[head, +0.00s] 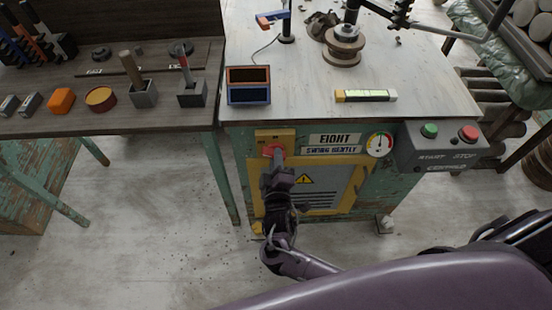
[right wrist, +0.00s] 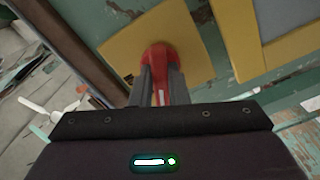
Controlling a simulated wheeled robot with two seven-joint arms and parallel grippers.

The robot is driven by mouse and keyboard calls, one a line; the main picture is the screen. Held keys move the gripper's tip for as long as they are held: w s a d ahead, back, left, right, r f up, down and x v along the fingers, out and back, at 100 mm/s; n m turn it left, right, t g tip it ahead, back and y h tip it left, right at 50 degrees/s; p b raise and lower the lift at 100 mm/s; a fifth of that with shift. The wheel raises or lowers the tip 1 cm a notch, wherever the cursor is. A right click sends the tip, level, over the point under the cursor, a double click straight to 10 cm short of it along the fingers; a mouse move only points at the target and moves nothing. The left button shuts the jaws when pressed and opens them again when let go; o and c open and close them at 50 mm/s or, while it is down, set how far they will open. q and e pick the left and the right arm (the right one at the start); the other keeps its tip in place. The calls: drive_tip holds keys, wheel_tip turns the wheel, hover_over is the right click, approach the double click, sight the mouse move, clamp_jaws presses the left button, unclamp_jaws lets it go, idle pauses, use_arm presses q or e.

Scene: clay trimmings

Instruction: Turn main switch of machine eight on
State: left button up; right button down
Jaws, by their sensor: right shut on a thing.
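The machine marked EIGHT (head: 335,139) stands ahead, with a yellow switch plate (head: 263,137) at the left of its front. A red switch handle (head: 273,149) is mounted on that plate. My right gripper (head: 275,160) reaches up to the plate and is shut on the red handle. In the right wrist view the red handle (right wrist: 158,62) sits between the two grey fingers of the gripper (right wrist: 160,88), in front of the yellow plate (right wrist: 196,42). The fingers hide part of the handle, and I cannot read its set position. My left gripper is not in view.
A grey control box with a green button (head: 429,130) and a red button (head: 469,133) is on the machine's right. A gauge (head: 379,144) sits beside the label. A bench (head: 150,120) with tools stands at left. The floor before the machine is clear.

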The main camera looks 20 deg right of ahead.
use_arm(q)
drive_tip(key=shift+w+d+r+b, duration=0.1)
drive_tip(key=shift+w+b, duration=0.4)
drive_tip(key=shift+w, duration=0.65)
use_arm(e)
drive_tip(key=m, duration=1.2)
drive_tip(key=shift+m, duration=0.4)
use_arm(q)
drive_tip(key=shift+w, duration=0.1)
use_arm(e)
drive_tip(key=c, duration=1.4)
unclamp_jaws()
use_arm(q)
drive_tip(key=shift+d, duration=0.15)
use_arm(e)
drive_tip(key=v, duration=0.7)
drive_tip(key=shift+s, duration=0.4)
